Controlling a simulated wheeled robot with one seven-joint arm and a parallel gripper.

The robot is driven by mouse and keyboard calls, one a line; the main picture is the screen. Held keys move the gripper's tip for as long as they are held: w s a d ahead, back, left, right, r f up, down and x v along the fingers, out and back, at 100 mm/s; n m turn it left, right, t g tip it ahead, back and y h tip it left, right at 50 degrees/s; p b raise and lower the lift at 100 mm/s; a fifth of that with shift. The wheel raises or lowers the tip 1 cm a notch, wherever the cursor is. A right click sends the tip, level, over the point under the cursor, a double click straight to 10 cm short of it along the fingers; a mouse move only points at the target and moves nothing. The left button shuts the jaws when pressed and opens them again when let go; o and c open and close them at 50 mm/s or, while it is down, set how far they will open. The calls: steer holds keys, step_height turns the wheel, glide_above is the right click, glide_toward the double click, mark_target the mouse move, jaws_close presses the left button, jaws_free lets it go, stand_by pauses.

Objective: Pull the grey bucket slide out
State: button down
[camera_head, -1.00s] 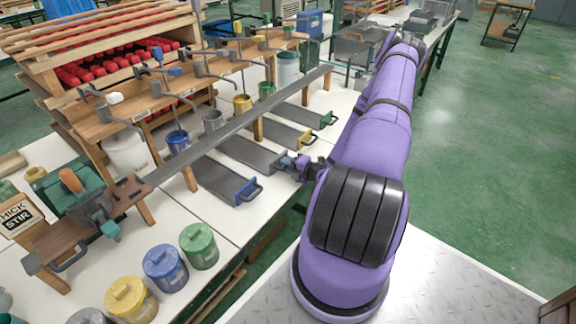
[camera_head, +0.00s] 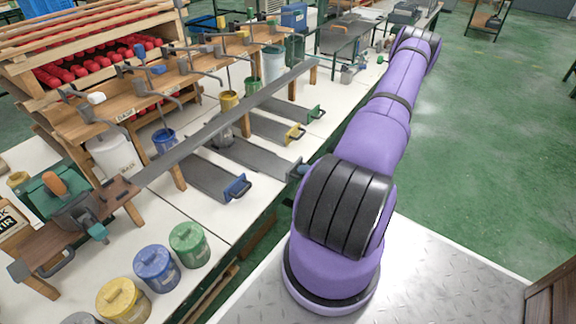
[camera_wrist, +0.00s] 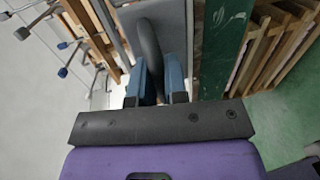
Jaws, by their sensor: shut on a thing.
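The grey bucket slide (camera_head: 252,157) is a dark grey board that reaches out past the long rail toward the table's front edge. The grey bucket (camera_head: 223,133) sits on it, partly hidden by the rail. My gripper (camera_wrist: 157,82) is shut on the dark curved handle (camera_wrist: 149,45) at the slide's front end; its blue fingers stand on either side of it in the wrist view. In the head view my arm hides most of my gripper (camera_head: 300,169).
The blue-handled slide (camera_head: 212,178) lies to the left; the yellow-handled slide (camera_head: 268,127) and green-handled slide (camera_head: 293,108) lie beyond. Lidded blue (camera_head: 157,268), green (camera_head: 189,244) and yellow (camera_head: 124,302) pots stand at the front left. Green floor is clear right of my arm.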

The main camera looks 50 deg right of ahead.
steer(key=f+v, duration=0.2)
steer(key=v, duration=0.7)
steer(key=f+v, duration=0.1)
steer(key=v, duration=0.8)
steer(key=shift+s+f, duration=0.4)
steer(key=shift+s, duration=0.05)
steer(key=shift+d, duration=0.15)
steer(key=c, duration=1.2)
jaws_free()
steer(key=shift+o, duration=0.2)
steer(key=shift+s, duration=0.1)
steer(key=v, duration=1)
steer(key=shift+s+r, duration=0.2)
steer(key=shift+s, duration=0.2)
steer(key=shift+d, duration=0.1)
